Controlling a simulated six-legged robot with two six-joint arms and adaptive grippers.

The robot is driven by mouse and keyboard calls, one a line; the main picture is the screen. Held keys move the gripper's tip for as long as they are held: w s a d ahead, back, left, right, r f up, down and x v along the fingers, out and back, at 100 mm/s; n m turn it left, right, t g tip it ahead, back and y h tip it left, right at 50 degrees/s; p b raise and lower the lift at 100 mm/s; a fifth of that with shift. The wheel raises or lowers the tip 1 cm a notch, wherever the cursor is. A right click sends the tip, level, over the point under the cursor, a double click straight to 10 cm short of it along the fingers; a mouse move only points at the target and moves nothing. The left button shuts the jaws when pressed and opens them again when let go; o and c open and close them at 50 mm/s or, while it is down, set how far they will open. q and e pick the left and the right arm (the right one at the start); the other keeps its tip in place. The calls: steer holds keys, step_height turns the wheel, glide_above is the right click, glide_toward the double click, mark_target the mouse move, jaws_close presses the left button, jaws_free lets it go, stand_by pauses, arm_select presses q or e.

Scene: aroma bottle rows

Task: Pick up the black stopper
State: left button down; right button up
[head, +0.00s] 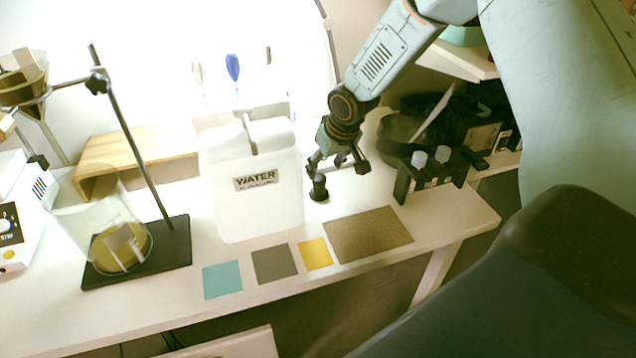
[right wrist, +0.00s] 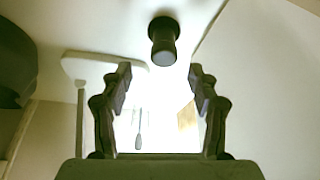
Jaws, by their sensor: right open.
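The black stopper (head: 319,188) stands upright on the white table, just right of the white water container (head: 258,190). It also shows in the right wrist view (right wrist: 163,42), beyond the fingertips and near the top middle. My right gripper (head: 337,168) is just above and slightly right of the stopper in the head view. In the right wrist view its two fingers (right wrist: 160,82) are spread apart with nothing between them. The stopper looks apart from both fingers. My left gripper is in neither view.
A cork mat (head: 369,234) and yellow (head: 315,253), grey (head: 275,264) and teal (head: 222,280) squares lie along the table front. A black rack with bottles (head: 430,173) stands right of the gripper. A glass beaker (head: 103,222) and stand base (head: 137,254) are at left.

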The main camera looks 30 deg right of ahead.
mark_target(319, 176)
steer(key=shift+w+d+f, duration=0.2)
steer(key=shift+f, duration=0.25)
steer(key=shift+w+a+f, duration=0.1)
steer(key=shift+w+f, duration=0.05)
steer(key=shift+f, duration=0.2)
steer(key=f+b, duration=0.1)
steer(key=w+f, duration=0.1)
steer(key=a+f+b, duration=0.1)
steer(key=shift+w+f+b, duration=0.15)
steer(key=shift+b, duration=0.2)
steer(key=shift+w+d+f, duration=0.2)
steer(key=shift+d+f, duration=0.1)
steer(key=shift+f, duration=0.05)
steer(key=shift+s+a+r, duration=0.1)
steer(key=shift+a+r, duration=0.1)
steer(key=shift+r, duration=0.05)
steer(key=shift+a, duration=0.1)
steer(key=shift+c, duration=0.7)
steer(key=shift+d+f, duration=0.1)
steer(key=shift+d, duration=0.1)
steer(key=c, duration=0.9)
